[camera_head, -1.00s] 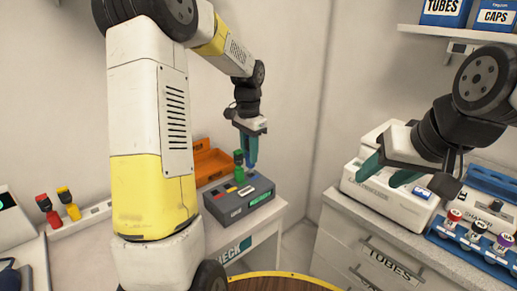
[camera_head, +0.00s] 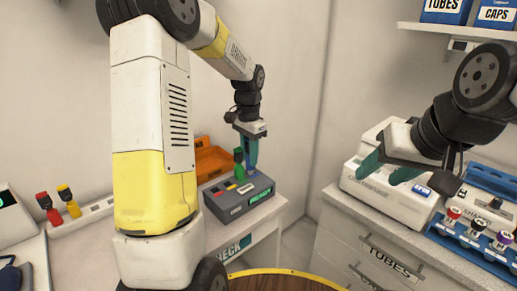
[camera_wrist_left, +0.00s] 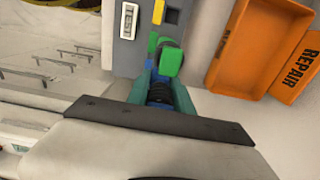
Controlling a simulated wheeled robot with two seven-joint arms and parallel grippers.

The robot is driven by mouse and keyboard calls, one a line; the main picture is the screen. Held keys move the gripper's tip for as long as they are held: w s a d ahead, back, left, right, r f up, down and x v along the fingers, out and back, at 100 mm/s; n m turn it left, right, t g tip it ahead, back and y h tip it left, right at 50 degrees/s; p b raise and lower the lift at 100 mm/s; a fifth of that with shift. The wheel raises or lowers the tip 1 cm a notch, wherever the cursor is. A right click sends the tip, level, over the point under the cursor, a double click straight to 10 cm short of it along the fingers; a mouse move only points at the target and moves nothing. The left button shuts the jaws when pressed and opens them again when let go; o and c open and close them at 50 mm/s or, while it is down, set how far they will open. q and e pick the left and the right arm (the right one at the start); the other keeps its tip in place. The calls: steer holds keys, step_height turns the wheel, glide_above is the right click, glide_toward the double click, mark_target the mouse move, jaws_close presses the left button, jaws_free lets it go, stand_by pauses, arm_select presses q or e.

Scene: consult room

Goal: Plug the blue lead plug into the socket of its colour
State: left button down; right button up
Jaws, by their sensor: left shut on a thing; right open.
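My left gripper (camera_head: 250,153) is shut on the blue lead plug (camera_wrist_left: 161,77) and holds it upright at the back right part of the grey test box (camera_head: 233,211). The plug shows between the teal fingers in the left wrist view, with its dark ribbed part nearer the camera. The fingers hide most of it, and I cannot tell whether its tip is in a socket. A green plug (camera_head: 239,162) stands on the box just left of the gripper; it also shows in the left wrist view (camera_wrist_left: 168,62). My right gripper (camera_head: 388,169) is open and empty.
An orange REPAIR tray (camera_head: 213,163) lies behind the box. Red (camera_head: 46,206) and yellow (camera_head: 69,203) plugs stand on a white strip at left. At right are a white machine (camera_head: 380,196) and a blue tube rack (camera_head: 474,251). A floor gap separates the counters.

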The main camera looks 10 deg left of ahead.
arm_select(q)
steer(key=shift+f, duration=0.7)
steer(key=c, duration=1)
jaws_free()
steer(key=shift+c, duration=0.2)
step_height(320, 180, up, 8)
steer(key=shift+f, duration=0.1)
